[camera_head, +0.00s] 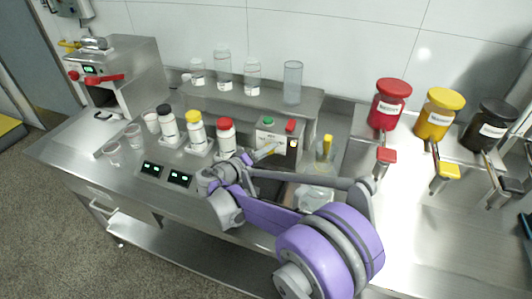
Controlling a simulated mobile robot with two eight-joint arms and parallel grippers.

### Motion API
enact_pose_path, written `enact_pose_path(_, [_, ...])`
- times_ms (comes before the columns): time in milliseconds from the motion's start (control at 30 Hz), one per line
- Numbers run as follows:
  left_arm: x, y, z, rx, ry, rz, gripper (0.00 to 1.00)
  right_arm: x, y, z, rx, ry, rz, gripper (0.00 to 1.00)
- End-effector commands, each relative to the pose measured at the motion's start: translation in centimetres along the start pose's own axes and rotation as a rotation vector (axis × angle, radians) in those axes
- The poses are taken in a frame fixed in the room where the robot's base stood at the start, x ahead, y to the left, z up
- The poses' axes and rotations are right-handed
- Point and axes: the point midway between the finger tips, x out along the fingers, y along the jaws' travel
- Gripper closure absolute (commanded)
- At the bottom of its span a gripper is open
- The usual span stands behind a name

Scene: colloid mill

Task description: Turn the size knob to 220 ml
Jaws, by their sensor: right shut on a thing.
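A grey box-shaped machine (266,128) stands at the middle of the steel counter, with a green spot and a red part on its top. A small pale yellow round part shows at the right of its front face. My right gripper (271,149) reaches up to the left part of this front face from the purple arm below. It is shut on what seems to be the size knob, which the fingers hide. The knob's setting and any markings cannot be read. My left gripper is not in view.
Several capped bottles (226,136) and two small green displays (180,179) are left of the machine. A clear vessel with a yellow part (327,147) is close on its right. Red, yellow and black jars (390,103) stand further right. A shelf with clear containers (292,84) is behind.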

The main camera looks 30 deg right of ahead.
Motion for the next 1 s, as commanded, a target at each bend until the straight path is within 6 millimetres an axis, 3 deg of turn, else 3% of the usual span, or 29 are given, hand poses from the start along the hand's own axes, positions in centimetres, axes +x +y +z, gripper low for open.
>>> enact_pose_path(600, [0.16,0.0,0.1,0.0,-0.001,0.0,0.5,-0.01,0.02,-0.05,-0.036,0.001,0.016,1.0])
enact_pose_path(633, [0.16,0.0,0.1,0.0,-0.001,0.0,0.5,-0.01,0.02,-0.05,-0.036,0.001,0.016,0.5])
enact_pose_path(700, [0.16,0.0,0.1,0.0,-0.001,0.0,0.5,-0.01,0.02,-0.04,-0.036,0.001,0.016,0.38])
enact_pose_path(767, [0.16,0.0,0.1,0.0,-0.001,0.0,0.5,-0.01,0.01,-0.03,-0.036,0.001,0.015,0.27])
enact_pose_path(1000, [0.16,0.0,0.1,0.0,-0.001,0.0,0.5,-0.01,0.0,-0.01,-0.035,0.001,0.015,0.27])
